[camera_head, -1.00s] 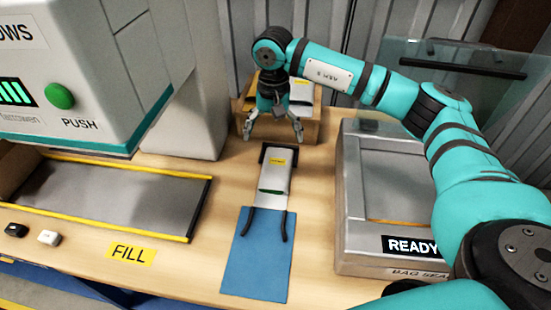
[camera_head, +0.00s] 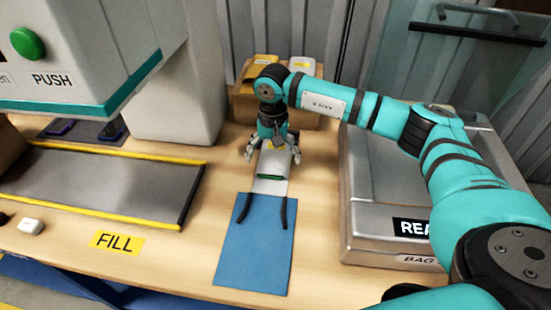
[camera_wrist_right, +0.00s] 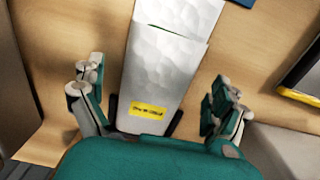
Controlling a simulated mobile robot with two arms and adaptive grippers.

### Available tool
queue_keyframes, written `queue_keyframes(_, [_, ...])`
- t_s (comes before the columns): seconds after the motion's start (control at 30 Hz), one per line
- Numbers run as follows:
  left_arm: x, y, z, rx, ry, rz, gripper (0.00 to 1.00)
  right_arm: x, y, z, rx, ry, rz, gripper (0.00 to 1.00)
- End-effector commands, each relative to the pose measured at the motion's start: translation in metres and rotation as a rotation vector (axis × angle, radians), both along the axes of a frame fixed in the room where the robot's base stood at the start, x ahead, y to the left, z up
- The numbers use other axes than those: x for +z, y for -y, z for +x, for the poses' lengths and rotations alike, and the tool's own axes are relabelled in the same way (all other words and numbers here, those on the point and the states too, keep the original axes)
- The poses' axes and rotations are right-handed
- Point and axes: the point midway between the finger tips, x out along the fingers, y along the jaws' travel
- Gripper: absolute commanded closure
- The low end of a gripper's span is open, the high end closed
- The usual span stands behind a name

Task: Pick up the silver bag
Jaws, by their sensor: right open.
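The silver bag (camera_head: 271,184) lies on the wooden table, its near end at the blue mat, with a green strip across it. In the right wrist view the silver bag (camera_wrist_right: 160,75) shows a yellow label and lies between the two fingers. My right gripper (camera_head: 272,155) is above the bag's far end and hides part of it. In the right wrist view the right gripper (camera_wrist_right: 160,100) is open, with a finger on each side of the bag and a gap to each. My left gripper is not in view.
A carton (camera_head: 315,112) with packets on top stands behind the gripper. A grey sealing machine (camera_head: 385,190) stands to the right, a yellow-edged conveyor tray (camera_head: 100,182) to the left. A blue mat (camera_head: 253,250) with two dark strips lies in front.

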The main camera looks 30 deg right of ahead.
Motion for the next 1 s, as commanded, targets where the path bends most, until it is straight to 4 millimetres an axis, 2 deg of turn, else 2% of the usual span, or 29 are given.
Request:
queue_keyframes(0.03, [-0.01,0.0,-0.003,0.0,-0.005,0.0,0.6,-0.014,0.0,0.0,0.0,-0.001,0.0,0.0])
queue_keyframes(0.1, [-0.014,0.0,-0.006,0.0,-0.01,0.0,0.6,-0.022,0.0,0.0,0.0,-0.001,-0.002,0.0])
queue_keyframes(0.37, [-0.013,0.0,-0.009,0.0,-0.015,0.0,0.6,-0.023,0.0,0.0,0.0,0.001,-0.001,0.0])
queue_keyframes(0.7, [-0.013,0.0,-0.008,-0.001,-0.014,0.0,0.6,-0.023,0.0,0.0,0.0,0.001,-0.001,0.44])
queue_keyframes(0.73, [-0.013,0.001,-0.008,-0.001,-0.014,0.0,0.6,-0.022,0.0,0.001,-0.001,0.002,0.0,0.47])
queue_keyframes(1.0, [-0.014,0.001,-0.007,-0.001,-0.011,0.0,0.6,-0.018,0.0,0.001,-0.001,0.003,-0.001,0.47])
